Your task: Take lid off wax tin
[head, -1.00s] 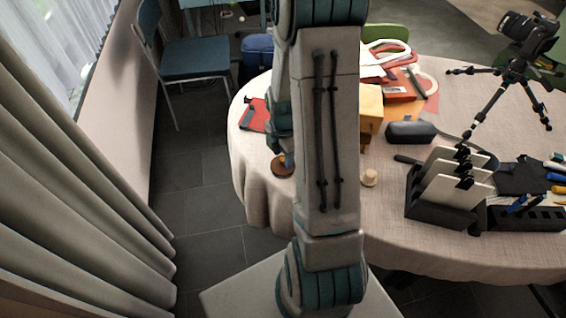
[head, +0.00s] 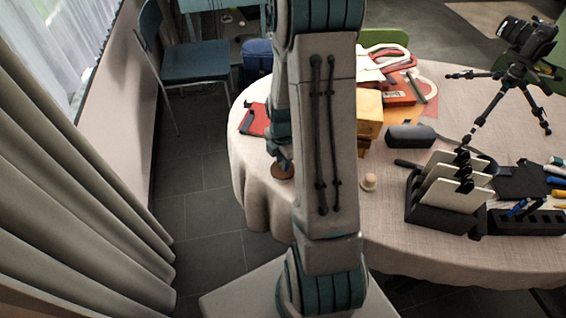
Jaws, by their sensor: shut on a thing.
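A small round brown tin (head: 282,172), which I take for the wax tin, sits near the left front edge of the round table (head: 262,190). My arm hides its right part. My gripper (head: 284,160) points down onto it from above, mostly hidden behind my arm, and is shut on its top, which I take for the lid. The fingertips and the seam between lid and tin are too small and covered to make out. I cannot tell whether the lid is apart from the tin.
A red item (head: 254,121) lies behind the tin. A blue chair (head: 192,60) stands beyond the table.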

